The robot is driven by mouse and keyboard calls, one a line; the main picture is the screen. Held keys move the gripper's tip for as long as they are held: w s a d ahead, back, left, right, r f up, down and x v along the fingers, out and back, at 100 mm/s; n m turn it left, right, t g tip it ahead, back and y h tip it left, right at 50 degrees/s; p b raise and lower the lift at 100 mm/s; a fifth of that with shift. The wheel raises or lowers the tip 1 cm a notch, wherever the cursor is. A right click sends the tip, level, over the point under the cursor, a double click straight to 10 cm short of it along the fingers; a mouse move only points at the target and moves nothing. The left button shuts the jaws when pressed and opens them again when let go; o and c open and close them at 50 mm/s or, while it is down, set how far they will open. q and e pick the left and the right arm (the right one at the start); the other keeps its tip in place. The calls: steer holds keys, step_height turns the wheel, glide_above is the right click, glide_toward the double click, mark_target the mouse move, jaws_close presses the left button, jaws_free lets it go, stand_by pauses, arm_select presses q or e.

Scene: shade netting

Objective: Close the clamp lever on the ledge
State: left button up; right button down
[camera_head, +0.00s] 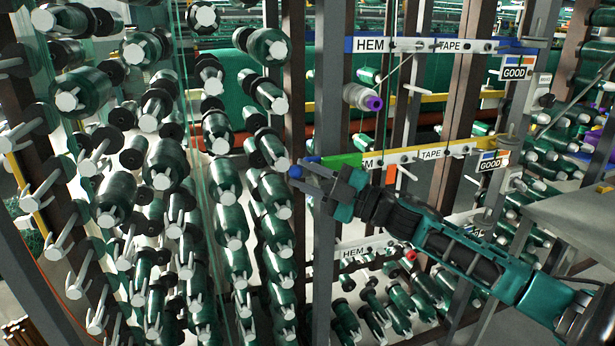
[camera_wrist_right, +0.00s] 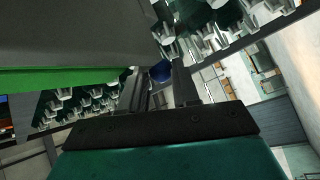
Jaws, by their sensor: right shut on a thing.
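My right gripper (camera_head: 298,175) reaches in from the right at the left end of the middle ledge (camera_head: 405,158), which has a green stretch and a blue end. Its fingers are shut on a small blue knob (camera_head: 295,171), which looks like the end of the clamp lever. In the right wrist view the blue knob (camera_wrist_right: 160,72) shows between the fingertips, partly hidden by them. The lever's arm and pivot cannot be made out, so its angle is unclear. The ledge's green edge (camera_wrist_right: 60,79) is close beside the fingers. My left gripper is not in view.
Racks of green spools (camera_head: 165,180) fill the left, close to the gripper. A dark upright post (camera_head: 297,80) stands behind the fingers. An upper ledge (camera_head: 420,45) and a lower one (camera_head: 365,248) carry HEM labels. A grey table (camera_head: 570,215) is at right.

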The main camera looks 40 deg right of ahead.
steer(key=shift+f, duration=0.1)
steer(key=c, duration=1.1)
jaws_free()
steer(key=v, duration=1.2)
steer(key=shift+s+d, duration=0.2)
steer(key=shift+s, duration=0.1)
steer(key=shift+f, duration=0.1)
